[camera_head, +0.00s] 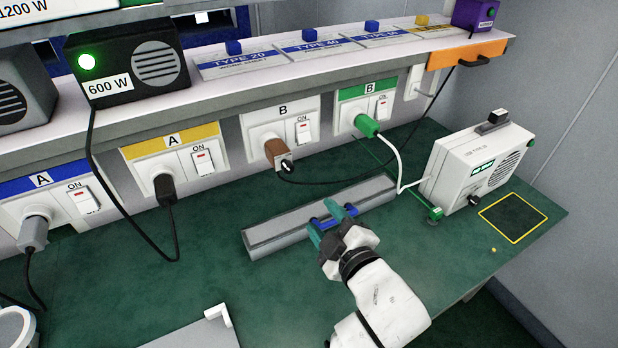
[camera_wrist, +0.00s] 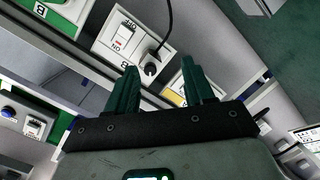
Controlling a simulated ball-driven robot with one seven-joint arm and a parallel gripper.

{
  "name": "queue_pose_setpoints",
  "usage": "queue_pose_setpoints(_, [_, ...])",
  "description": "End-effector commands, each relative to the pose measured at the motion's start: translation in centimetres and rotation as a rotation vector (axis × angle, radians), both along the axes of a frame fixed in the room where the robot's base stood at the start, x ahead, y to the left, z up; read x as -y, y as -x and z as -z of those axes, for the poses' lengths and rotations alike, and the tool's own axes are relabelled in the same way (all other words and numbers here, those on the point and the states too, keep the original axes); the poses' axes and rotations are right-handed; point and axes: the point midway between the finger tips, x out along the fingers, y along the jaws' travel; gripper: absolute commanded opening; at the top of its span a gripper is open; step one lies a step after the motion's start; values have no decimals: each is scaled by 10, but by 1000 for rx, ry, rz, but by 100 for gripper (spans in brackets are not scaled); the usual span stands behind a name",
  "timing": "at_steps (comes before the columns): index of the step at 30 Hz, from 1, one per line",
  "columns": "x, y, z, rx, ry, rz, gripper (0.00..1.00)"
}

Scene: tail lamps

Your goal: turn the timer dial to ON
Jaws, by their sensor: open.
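A white boxy unit (camera_head: 472,165) stands at the right of the green table, with a slotted round grille, a small green display and writing too small to read. A dark knob (camera_head: 474,200) sits low on its front; I take it for the timer dial, but no ON mark on it can be read. My gripper (camera_head: 332,217) is well to the left of the unit, over the grey trough, with its teal fingers apart. In the wrist view my gripper (camera_wrist: 160,82) is open with nothing between the fingers, facing a socket panel with a switch and plug.
The grey trough (camera_head: 290,232) lies behind my gripper; a blue piece shows by the fingers. Sockets with switches and plugs line the back, including a green plug (camera_head: 367,125) with a white cable. A yellow-outlined square (camera_head: 513,216) is empty.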

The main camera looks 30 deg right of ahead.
Motion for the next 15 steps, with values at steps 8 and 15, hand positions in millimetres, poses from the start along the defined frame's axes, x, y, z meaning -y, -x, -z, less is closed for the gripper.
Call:
queue_pose_setpoints(8, [-26,-16,-34,183,127,-81,53])
queue_pose_setpoints(15, [-26,-46,-37,185,128,-79,53])
